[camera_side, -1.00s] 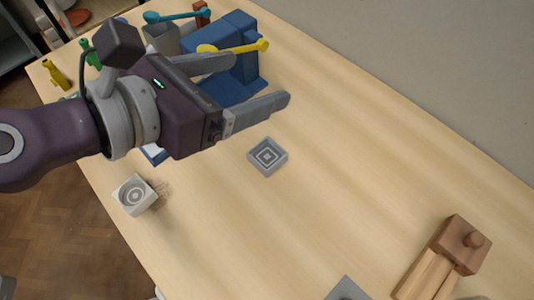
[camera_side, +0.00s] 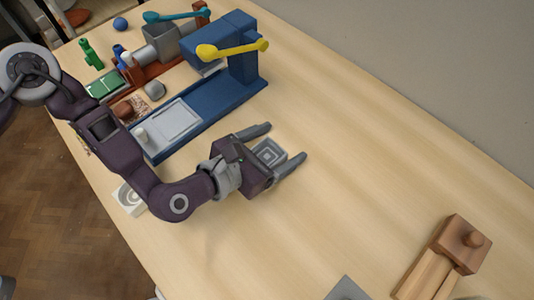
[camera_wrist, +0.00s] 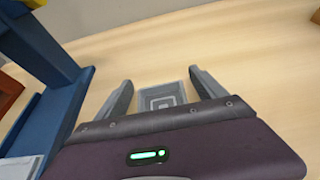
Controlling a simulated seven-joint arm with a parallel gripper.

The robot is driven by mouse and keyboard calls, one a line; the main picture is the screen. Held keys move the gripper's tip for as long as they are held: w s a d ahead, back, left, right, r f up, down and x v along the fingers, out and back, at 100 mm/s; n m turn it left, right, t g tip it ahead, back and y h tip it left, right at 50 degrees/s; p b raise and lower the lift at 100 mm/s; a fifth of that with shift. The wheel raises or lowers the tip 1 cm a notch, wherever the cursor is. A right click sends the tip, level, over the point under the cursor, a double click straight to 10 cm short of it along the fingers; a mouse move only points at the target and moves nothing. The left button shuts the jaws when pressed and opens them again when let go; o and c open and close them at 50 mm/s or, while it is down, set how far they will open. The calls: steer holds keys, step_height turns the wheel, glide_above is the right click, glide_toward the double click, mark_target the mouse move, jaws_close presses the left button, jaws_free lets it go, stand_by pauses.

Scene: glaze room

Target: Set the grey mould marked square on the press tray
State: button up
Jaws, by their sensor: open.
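The grey mould (camera_side: 269,153) with nested squares on its face lies on the table, and it also shows in the wrist view (camera_wrist: 162,97). My gripper (camera_side: 287,141) is open, low over the table, with one finger on each side of the mould. In the wrist view my gripper (camera_wrist: 160,77) shows a gap between each finger and the mould. Part of the mould is hidden behind the gripper body. The light grey press tray (camera_side: 174,124) lies empty on the base of the blue press (camera_side: 240,62), left of the mould.
A white mould (camera_side: 130,199) with rings is partly hidden behind my arm. A second press with a teal lever (camera_side: 178,15) stands behind the blue one. The yellow lever (camera_side: 235,49) sticks out. A wooden tool (camera_side: 445,255) lies at lower right. The table's middle right is clear.

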steer(key=c, duration=1.6)
